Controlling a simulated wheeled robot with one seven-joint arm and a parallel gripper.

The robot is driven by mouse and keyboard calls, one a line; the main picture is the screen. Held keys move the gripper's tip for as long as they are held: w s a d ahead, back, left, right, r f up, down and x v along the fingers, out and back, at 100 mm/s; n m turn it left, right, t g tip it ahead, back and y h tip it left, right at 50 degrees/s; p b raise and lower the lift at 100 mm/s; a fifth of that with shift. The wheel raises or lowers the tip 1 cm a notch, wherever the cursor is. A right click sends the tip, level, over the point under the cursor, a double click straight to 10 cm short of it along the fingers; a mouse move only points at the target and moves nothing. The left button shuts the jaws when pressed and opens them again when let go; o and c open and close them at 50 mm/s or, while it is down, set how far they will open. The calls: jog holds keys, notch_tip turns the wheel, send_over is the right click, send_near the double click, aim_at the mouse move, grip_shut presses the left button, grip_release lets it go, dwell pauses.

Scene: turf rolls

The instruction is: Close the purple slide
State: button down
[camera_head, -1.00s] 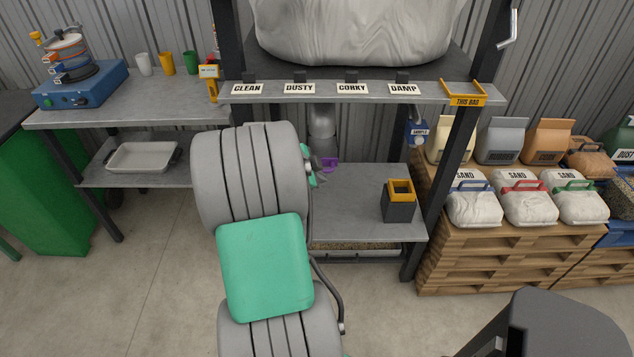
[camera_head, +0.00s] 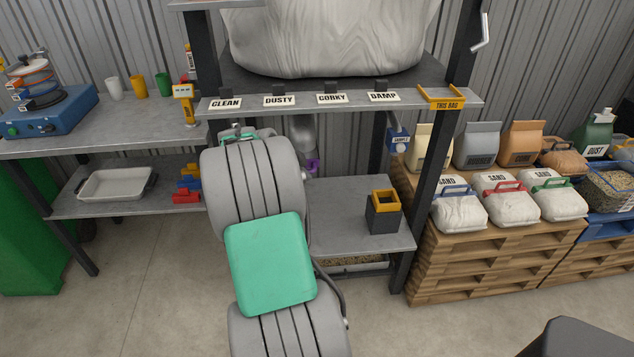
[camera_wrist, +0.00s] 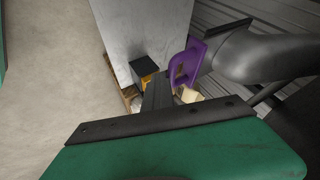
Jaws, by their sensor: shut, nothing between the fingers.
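The purple slide (camera_head: 313,166) shows in the head view as a small patch at the lower end of the grey spout (camera_head: 303,135), partly hidden by my arm. In the wrist view the slide (camera_wrist: 187,63) is a purple plate with a loop-shaped handle, beside the grey spout (camera_wrist: 262,58). My gripper (camera_wrist: 157,86) is shut and empty, its dark fingers pointing toward the slide's lower left side. The fingers look close to the slide, but I cannot tell whether they touch it. In the head view my arm hides the fingers.
The big pale bag (camera_head: 330,35) sits above the spout. A dark box with a yellow rim (camera_head: 383,210) stands on the lower shelf (camera_head: 345,238). A dark post (camera_head: 437,150) and pallets of bags (camera_head: 480,265) are at right. A tray (camera_head: 115,184) lies at left.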

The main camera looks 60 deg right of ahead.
jog(key=shift+w+r, duration=0.15)
jog(key=shift+w, duration=0.25)
